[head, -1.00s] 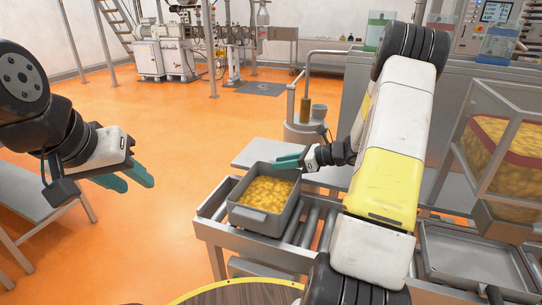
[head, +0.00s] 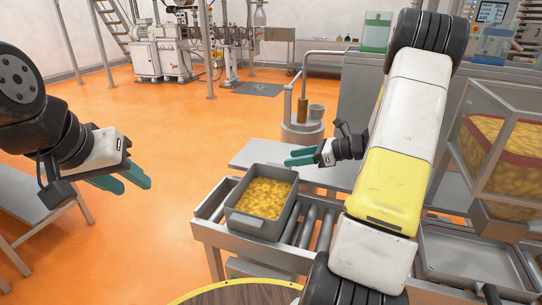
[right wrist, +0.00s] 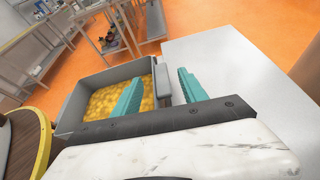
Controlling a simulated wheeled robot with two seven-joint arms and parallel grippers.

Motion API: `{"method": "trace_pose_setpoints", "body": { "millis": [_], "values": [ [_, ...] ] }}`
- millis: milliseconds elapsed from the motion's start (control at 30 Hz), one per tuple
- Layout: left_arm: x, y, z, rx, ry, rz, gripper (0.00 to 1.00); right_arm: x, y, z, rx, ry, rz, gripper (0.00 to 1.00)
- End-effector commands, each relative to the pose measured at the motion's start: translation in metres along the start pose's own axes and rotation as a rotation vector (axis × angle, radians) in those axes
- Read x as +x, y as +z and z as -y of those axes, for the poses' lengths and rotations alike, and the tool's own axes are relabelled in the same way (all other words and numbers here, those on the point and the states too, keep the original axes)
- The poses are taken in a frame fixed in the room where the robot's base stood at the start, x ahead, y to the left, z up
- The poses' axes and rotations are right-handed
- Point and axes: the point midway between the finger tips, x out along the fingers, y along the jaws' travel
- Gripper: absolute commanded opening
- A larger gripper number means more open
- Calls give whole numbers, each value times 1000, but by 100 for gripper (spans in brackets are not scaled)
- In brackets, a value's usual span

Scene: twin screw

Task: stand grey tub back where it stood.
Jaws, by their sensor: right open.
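The grey tub (head: 262,202) holds yellow pieces and stands upright on the left end of the roller conveyor (head: 306,228) in the head view. It also shows in the right wrist view (right wrist: 70,112). My right gripper (head: 290,158) is open and empty, just above and behind the tub's far right corner. In the right wrist view its teal fingers (right wrist: 160,92) overlap the tub's handle side, but the tub looks free of them. My left gripper (head: 136,182) hangs over the floor at the left, with its two teal fingers apart and nothing between them.
A light grey table (head: 250,152) stands behind the conveyor. A clear hopper of yellow pieces (head: 495,145) and a metal tray (head: 465,268) are at the right. A round brown top with a yellow rim (head: 240,294) is at the front.

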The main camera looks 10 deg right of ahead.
Motion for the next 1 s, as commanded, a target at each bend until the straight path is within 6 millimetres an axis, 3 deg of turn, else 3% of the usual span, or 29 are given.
{"method": "trace_pose_setpoints", "body": {
  "millis": [200,400,467,567,700,767,867,967,1000],
  "values": [
    [0,0,0,0,0,0,36,-42,0,1,0,-3,0,50],
    [0,0,0,0,0,0,36,-58,3,2,9,-13,-2,50],
    [0,0,0,0,0,0,36,-57,14,9,40,-52,-5,50],
    [0,0,0,0,0,0,36,-51,52,31,176,-205,0,50],
    [0,0,0,0,0,0,36,-60,132,61,583,-536,139,50],
    [0,0,0,0,0,0,36,-73,161,61,815,-662,254,50],
    [0,0,0,0,0,0,36,-97,191,42,1237,-807,487,50],
    [0,0,0,0,0,0,36,-116,197,-1,1702,-874,736,50],
    [0,0,0,0,0,0,36,-121,194,-24,1898,-879,831,50]
  ]
}}
